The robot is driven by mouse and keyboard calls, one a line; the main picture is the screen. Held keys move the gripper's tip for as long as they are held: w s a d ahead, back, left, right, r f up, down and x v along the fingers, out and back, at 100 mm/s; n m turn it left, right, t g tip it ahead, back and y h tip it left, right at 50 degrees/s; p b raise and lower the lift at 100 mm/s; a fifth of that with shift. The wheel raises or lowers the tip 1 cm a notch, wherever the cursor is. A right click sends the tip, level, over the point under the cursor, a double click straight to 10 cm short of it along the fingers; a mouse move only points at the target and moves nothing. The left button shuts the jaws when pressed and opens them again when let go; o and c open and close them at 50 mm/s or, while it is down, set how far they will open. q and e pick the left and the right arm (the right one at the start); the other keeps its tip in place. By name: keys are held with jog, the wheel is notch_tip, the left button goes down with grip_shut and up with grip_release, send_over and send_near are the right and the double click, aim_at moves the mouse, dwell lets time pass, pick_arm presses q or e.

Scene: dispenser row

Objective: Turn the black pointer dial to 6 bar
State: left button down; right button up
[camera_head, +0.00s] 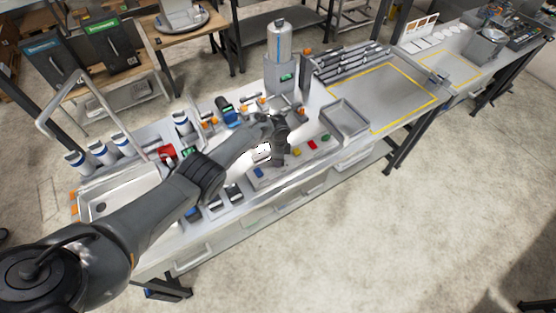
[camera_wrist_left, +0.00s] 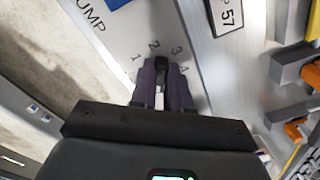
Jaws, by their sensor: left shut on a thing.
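My left gripper (camera_head: 278,163) reaches down onto the sloped control panel (camera_head: 258,185) in the head view, and it hides the dial there. In the left wrist view the gripper (camera_wrist_left: 162,74) is shut on the black pointer dial (camera_wrist_left: 162,62), with a finger on either side of it. Printed numbers 1, 2, 3 and 4 show around the dial on the pale panel face. The dial's visible end lies near 2 and 3; its exact reading is unclear. The 6 mark is not visible. My right gripper is in neither view.
Blue (camera_head: 259,173), yellow, red (camera_head: 312,145) and green (camera_head: 325,137) parts sit along the panel. A sink (camera_head: 95,190) is at left.

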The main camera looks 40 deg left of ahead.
pick_arm(q)
jog(key=c, duration=1.1)
grip_release()
jog(key=shift+r, duration=0.1)
notch_tip(320, 180, up, 11)
jog(key=p, duration=0.4)
jog(key=shift+f, duration=0.25)
